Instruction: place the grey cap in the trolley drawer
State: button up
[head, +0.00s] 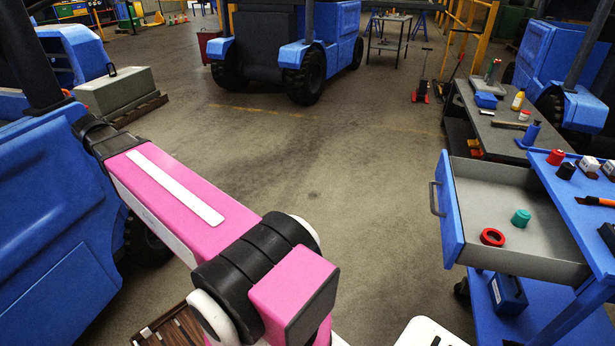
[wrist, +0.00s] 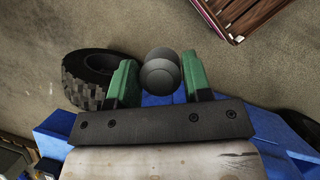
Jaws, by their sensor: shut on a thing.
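My gripper (wrist: 158,70) shows in the wrist view, with green fingers shut on the grey cap (wrist: 160,76), a round dark grey piece with a slightly narrower upper part. The head view shows neither the gripper nor the cap; only my pink arm is there. The trolley drawer (head: 446,212) is pulled open at the right of the head view, with a blue front and a grey inside. A red ring (head: 492,237) and a teal cap (head: 521,217) lie in it, with bare floor around them.
The blue trolley top (head: 590,222) beside the drawer holds a red cap (head: 555,157), small boxes and a brush. A workbench (head: 490,130) with tools stands behind. A blue vehicle (head: 50,220) is close at left. The middle floor is clear.

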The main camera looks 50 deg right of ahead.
aim_at(497, 220)
jog(key=j+z, duration=0.1)
jog(key=z, duration=0.5)
jog(key=i+j+z, duration=0.1)
jog(key=z, duration=0.5)
jog(key=j+z, duration=0.15)
jog(key=z, duration=0.45)
jog(key=j+z, duration=0.15)
jog(key=z, duration=0.45)
jog(key=j+z, duration=0.1)
jog(key=z, duration=0.5)
jog(key=k+z, duration=0.1)
jog(key=z, duration=0.5)
jog(key=k+j+z, duration=0.1)
jog(key=z, duration=1.1)
jog(key=k+j+z, duration=0.1)
jog(key=z, duration=0.3)
jog(key=k+j+z, duration=0.1)
jog(key=j+z, duration=0.3)
jog(key=j, duration=0.3)
jog(key=k+j, duration=0.1)
jog(key=j, duration=0.25)
